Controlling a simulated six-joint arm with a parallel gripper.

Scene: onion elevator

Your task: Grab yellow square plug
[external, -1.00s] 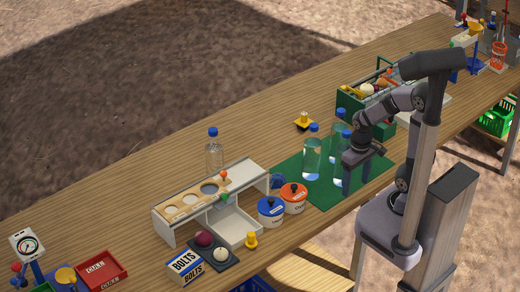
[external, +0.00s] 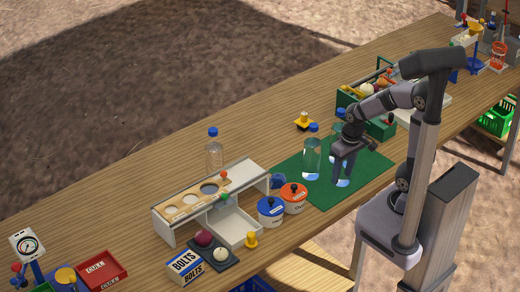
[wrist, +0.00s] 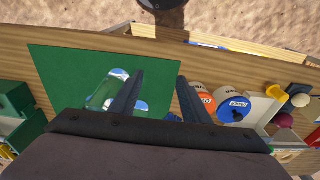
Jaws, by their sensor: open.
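The yellow square plug (external: 304,121), a flat yellow square with a knob on top, sits on the wooden table beyond the far edge of the green mat (external: 375,172). I cannot make it out in the wrist view. My gripper (external: 342,178) is open and points down over the mat, in front of the plug and to its right. In the wrist view my gripper (wrist: 160,76) has its two fingers apart with bare mat between them. A second yellow plug (external: 251,240), with a round shape, stands by the white rack at the near edge.
Blue-lidded (external: 270,210) and orange-lidded (external: 293,197) tubs stand left of the mat. A green toolbox (external: 350,105) is behind. Table left of the plug is clear.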

